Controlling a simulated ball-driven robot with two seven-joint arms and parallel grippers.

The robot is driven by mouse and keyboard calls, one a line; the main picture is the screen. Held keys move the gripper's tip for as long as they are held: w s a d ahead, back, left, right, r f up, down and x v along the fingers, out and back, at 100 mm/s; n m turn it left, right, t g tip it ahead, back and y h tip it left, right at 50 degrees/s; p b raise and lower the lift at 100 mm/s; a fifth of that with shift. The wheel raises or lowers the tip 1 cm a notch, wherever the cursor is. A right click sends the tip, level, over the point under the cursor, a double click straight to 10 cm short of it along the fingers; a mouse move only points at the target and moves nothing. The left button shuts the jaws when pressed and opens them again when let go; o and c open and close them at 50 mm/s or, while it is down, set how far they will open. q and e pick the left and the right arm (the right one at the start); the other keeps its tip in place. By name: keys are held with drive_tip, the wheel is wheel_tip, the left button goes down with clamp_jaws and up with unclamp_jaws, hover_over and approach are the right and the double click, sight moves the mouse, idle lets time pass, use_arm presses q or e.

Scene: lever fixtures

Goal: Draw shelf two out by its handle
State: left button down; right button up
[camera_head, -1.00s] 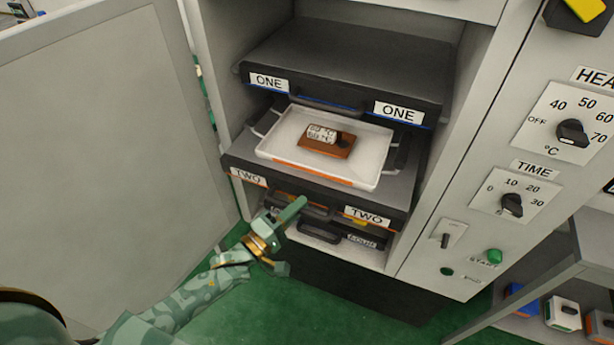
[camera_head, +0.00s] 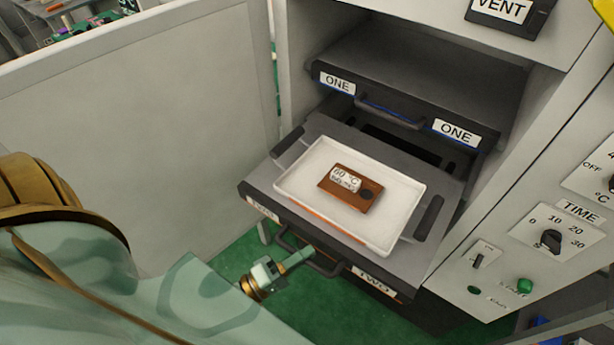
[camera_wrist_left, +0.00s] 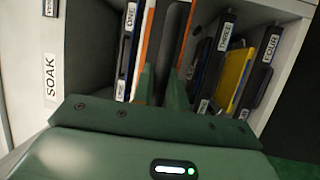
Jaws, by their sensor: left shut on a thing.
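Shelf two (camera_head: 262,182) is a dark grey sliding shelf with an orange stripe and TWO labels on its front. It stands well out of the cabinet, below shelf one. Its bar handle (camera_head: 328,269) is on the front edge. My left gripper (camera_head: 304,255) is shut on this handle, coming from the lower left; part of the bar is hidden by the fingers. In the left wrist view its fingers (camera_wrist_left: 165,88) reach up toward the shelves. A white tray (camera_head: 300,192) rests on shelf two, holding a brown block (camera_head: 350,188) with a 60 °C label. My right gripper is not in view.
Shelf one (camera_head: 400,112), with a blue stripe, sits inside the cabinet above. The open cabinet door (camera_head: 130,110) stands at the left. The control panel (camera_head: 530,235) with knobs is at the right. Green floor (camera_head: 240,240) is clear below. Shelf four (camera_wrist_left: 265,70) shows in the wrist view.

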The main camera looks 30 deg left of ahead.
use_arm(q)
drive_tip(key=c, duration=1.4)
unclamp_jaws()
drive_tip(key=shift+s, duration=0.1)
drive_tip(key=b+v, duration=0.1)
drive_tip(key=v, duration=1.5)
drive_tip(key=shift+b, duration=0.3)
drive_tip(key=shift+a, duration=0.1)
